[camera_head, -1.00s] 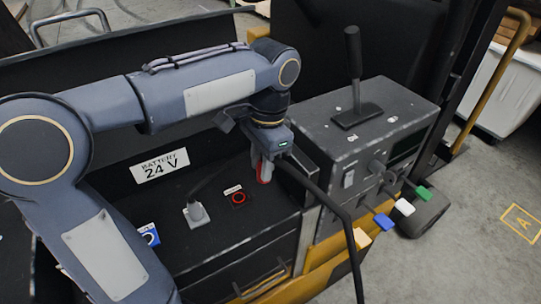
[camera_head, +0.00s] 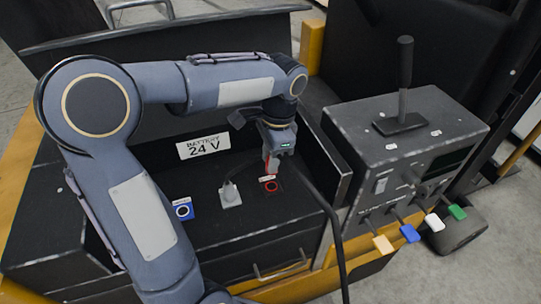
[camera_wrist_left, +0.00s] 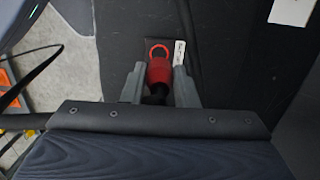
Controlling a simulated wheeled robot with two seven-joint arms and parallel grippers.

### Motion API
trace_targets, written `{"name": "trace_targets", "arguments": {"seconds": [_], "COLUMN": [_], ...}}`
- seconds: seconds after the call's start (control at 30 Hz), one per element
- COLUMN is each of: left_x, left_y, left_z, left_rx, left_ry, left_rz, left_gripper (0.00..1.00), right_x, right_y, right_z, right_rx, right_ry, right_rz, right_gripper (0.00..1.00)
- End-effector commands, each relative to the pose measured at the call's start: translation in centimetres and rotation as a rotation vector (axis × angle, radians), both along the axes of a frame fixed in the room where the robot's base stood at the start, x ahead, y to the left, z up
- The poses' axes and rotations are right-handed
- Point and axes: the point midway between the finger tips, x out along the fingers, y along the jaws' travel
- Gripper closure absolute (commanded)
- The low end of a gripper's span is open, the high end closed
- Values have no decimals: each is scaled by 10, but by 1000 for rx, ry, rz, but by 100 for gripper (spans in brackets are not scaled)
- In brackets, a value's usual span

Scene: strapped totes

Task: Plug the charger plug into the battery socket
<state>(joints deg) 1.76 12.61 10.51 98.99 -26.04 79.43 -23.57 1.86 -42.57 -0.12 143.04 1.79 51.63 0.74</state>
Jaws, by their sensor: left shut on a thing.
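My left gripper (camera_head: 272,162) points down over the battery box and is shut on the red charger plug (camera_wrist_left: 159,71). A black cable (camera_head: 330,207) runs from the gripper side down to the front. The red-ringed socket (camera_head: 271,186) lies in the box top right under the plug. In the left wrist view, its red ring (camera_wrist_left: 153,47) shows just beyond the plug's end, beside a small white label (camera_wrist_left: 179,53). I cannot tell whether plug and socket touch. A blue-framed socket (camera_head: 183,208) sits further left. My right gripper is out of view.
A grey connector (camera_head: 230,195) with a cable stands between the two sockets. A "BATTERY 24 V" sign (camera_head: 203,146) is on the wall behind. A control box (camera_head: 400,145) with a lever and coloured tabs stands at the right. The black box top in front is clear.

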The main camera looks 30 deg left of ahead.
Motion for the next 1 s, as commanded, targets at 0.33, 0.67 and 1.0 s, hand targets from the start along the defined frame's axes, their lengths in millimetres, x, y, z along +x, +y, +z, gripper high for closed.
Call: {"name": "trace_targets", "arguments": {"seconds": [0.33, 0.67, 1.0], "left_x": [0, 0, 0], "left_y": [0, 0, 0], "left_z": [-37, -48, -48], "left_rx": [0, 0, 0], "left_ry": [0, 0, 0], "left_rz": [1, 0, 0], "left_gripper": [97, 97, 97], "right_x": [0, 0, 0], "right_y": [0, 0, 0], "right_z": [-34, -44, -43], "right_rx": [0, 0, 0], "right_ry": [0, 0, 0], "right_rz": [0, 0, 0], "right_gripper": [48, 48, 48]}}
